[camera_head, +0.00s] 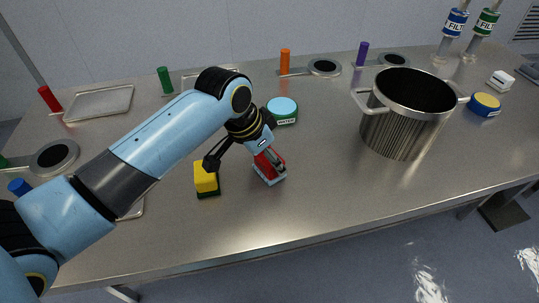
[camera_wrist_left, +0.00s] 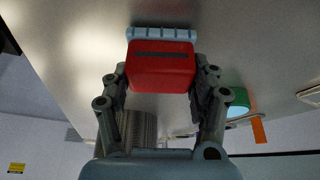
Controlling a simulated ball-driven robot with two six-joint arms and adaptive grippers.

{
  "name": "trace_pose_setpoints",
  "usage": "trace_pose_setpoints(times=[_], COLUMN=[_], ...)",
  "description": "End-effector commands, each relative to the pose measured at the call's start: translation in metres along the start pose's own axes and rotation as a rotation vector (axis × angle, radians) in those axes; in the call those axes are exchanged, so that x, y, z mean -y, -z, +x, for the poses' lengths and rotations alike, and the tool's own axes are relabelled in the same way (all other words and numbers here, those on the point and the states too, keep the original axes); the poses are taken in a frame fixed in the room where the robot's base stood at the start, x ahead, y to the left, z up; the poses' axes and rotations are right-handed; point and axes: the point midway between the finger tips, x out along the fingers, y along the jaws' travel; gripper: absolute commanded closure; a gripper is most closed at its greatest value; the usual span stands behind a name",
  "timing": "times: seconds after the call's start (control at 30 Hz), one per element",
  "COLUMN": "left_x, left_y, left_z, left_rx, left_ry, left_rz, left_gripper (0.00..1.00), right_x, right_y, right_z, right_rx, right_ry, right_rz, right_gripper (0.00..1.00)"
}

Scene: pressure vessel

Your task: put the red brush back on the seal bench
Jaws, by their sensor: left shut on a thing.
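The red brush (camera_head: 266,163) has a red block body and a pale blue bristle edge. In the head view it is at the front middle of the steel bench top (camera_head: 330,195), bristles down. Whether it touches the surface I cannot tell. My left gripper (camera_wrist_left: 160,80) is shut on the brush; in the left wrist view its dark fingers are on both sides of the red body (camera_wrist_left: 160,66). My left arm crosses the head view from the lower left. My right gripper is not in view.
A yellow and dark green sponge (camera_head: 206,178) lies left of the brush. A blue-topped green round tin (camera_head: 282,110) stands behind it. A large steel pot (camera_head: 403,125) stands to the right. Trays (camera_head: 100,102) and coloured-handled tools (camera_head: 285,62) line the back. The front right is clear.

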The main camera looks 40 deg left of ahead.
Motion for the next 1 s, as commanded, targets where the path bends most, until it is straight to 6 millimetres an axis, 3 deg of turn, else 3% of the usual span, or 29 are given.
trace_pose_setpoints(times=[0.23, 0.27, 0.43, 0.77, 0.87, 1.0], left_x=[0.000, 0.000, 0.000, 0.000, 0.001, 0.001], left_y=[-0.001, -0.002, -0.001, -0.001, -0.001, -0.001], left_z=[0.005, 0.005, 0.004, 0.002, -0.009, -0.037], left_rx=[-0.002, -0.001, -0.001, -0.002, -0.003, -0.004], left_ry=[0.001, 0.001, 0.001, 0.001, 0.002, 0.004], left_rz=[0.001, 0.001, 0.001, 0.001, 0.002, 0.004], left_gripper=[0.66, 0.39, 0.17, 0.15, 0.15, 0.15], right_x=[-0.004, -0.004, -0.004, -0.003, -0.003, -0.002], right_y=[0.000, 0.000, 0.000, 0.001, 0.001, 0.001], right_z=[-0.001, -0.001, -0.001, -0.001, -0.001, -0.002], right_rx=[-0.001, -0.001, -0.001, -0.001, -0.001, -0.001], right_ry=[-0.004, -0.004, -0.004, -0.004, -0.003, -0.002], right_rz=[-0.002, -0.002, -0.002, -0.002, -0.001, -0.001], right_gripper=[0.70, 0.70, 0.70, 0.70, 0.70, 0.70])
